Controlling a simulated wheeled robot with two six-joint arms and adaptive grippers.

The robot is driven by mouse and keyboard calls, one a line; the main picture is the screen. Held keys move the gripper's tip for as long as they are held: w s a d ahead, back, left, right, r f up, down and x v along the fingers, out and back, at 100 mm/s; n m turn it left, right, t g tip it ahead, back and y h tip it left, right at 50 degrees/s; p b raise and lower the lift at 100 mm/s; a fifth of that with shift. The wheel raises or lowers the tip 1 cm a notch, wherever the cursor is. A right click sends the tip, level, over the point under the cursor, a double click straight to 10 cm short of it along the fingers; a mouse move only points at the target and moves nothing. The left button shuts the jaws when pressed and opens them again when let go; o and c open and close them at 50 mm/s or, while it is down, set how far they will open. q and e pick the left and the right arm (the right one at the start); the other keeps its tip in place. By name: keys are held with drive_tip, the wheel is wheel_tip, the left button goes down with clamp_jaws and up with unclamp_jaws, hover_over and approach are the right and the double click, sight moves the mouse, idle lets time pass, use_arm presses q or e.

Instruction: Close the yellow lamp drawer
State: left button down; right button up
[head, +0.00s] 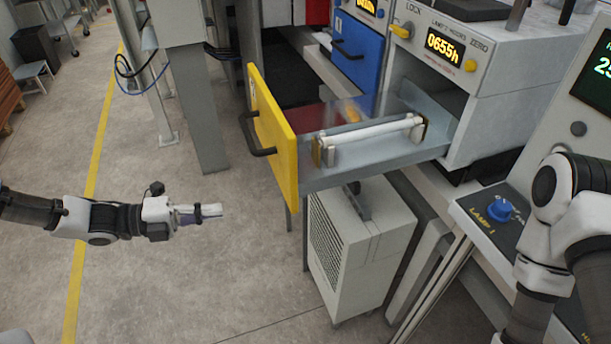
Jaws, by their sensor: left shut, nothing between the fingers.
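The yellow lamp drawer (276,142) is pulled well out of its grey housing, in the middle of the head view. Its yellow front faces left and carries a black handle (252,137). A white lamp tube (374,132) in a holder lies along the drawer. My left gripper (218,211) is shut and empty, pointing right. In the picture it is below and left of the yellow front, apart from it. My right arm shows at the right edge, but its gripper is out of view.
A blue drawer (360,55) sits behind the yellow one. A white ventilated box (358,245) stands on the floor under the open drawer. A control panel with a blue knob (500,210) is at the right.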

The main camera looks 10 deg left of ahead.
use_arm(q)
wheel_tip(320, 180, up, 5)
drive_tip(key=w+a+t, duration=0.2)
drive_tip(key=b, duration=0.3)
approach(282, 168)
drive_tip(key=shift+n+h, duration=0.3)
drive_tip(key=x, duration=0.5)
drive_tip(key=p+x, duration=0.1)
drive_tip(key=x, duration=0.1)
drive_tip(key=shift+w+d+f, duration=0.1)
drive_tip(key=shift+w+f, duration=0.1)
drive_tip(key=shift+f, duration=0.05)
